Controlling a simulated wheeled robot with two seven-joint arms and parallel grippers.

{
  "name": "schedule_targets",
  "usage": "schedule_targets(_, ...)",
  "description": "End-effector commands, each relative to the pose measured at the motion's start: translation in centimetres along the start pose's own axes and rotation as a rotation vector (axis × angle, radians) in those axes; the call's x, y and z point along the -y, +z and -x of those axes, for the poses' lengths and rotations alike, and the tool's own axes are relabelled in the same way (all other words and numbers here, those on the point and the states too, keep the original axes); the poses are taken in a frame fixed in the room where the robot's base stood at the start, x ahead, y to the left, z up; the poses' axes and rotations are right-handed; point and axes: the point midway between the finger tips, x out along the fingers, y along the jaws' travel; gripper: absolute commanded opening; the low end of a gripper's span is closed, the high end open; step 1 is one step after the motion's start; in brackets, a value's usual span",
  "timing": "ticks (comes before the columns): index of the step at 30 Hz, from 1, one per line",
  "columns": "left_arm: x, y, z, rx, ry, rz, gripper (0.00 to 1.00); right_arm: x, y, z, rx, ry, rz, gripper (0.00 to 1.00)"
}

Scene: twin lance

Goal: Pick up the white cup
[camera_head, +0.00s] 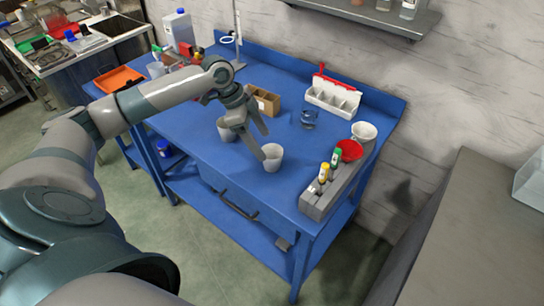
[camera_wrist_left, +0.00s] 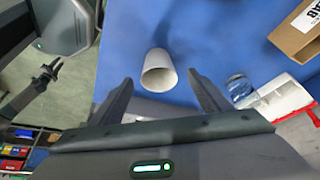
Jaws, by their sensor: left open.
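My left gripper (camera_head: 264,143) is open, its fingers pointing down and right over the blue table.
The blue table (camera_head: 190,155) also bears a cardboard box (camera_head: 265,101), a clear glass (camera_head: 308,118), a white rack with red (camera_head: 332,97), a grey tube holder (camera_head: 325,195), a red funnel (camera_head: 349,150) and an orange tray (camera_head: 118,79). A wall shelf hangs above.

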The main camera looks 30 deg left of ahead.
Motion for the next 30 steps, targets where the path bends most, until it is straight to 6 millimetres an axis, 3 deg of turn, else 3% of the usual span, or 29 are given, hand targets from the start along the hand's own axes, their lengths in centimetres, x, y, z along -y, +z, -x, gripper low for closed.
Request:
schedule_targets(6,0.0,-0.1,-1.7,0.0,0.0,0.0,0.7,0.0,-0.1,0.6,0.0,0.0,0.0,0.31)
schedule_targets(20,-0.1,-0.1,-2.2,0.001,0.001,0.0,0.7,0.0,-0.1,1.0,0.0,0.0,0.0,0.31)
schedule_targets(30,-0.4,-0.7,-6.0,0.001,0.002,0.001,0.7,0.0,-0.3,3.1,0.0,0.0,0.0,0.31)
